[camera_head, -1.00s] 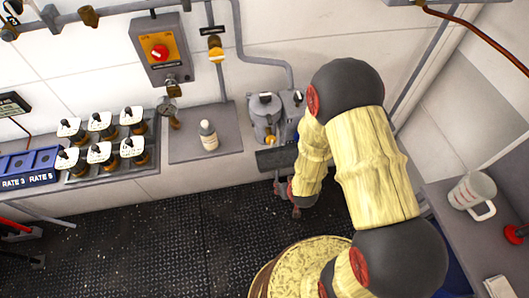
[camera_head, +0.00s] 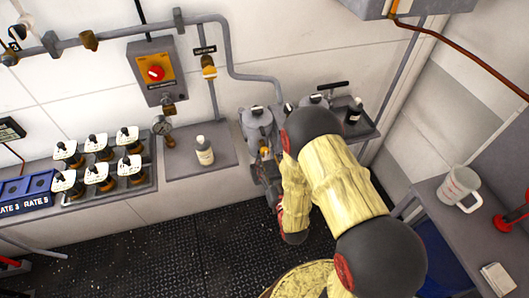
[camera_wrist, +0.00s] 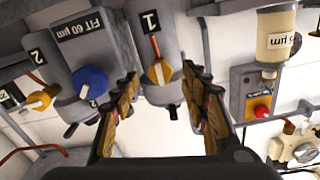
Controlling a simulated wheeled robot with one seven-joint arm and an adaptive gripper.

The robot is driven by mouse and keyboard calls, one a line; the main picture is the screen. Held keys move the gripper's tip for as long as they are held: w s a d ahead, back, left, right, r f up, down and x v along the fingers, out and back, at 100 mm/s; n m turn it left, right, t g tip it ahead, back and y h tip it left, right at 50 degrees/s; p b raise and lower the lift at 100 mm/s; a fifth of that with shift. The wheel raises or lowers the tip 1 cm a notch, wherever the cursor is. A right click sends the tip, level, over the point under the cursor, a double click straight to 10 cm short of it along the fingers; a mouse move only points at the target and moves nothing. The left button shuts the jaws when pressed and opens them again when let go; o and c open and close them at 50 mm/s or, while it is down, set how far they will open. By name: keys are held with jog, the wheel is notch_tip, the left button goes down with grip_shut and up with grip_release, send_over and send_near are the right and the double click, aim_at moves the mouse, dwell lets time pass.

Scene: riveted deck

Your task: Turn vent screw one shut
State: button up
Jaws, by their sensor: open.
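A grey canister marked 1 (camera_wrist: 151,35) fills the upper middle of the wrist view, with an orange knob (camera_wrist: 159,72) on its face. It also shows in the head view (camera_head: 257,128), with a dark fitting (camera_head: 258,110) on its lid. I cannot tell which part is vent screw one. My gripper (camera_wrist: 160,78) is open and empty, its fingers on either side of the orange knob in the picture; no contact is visible.
A white bottle (camera_head: 204,152) stands on the ledge left of the canisters. A switch box (camera_head: 155,72) and pipes are on the wall. A mug (camera_head: 459,188) stands on the right bench.

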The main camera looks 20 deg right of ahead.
aim_at(266, 155)
jog(key=shift+w, duration=2.65)
jog(key=shift+c, duration=1.4)
jog(key=c, duration=0.8)
grip_shut()
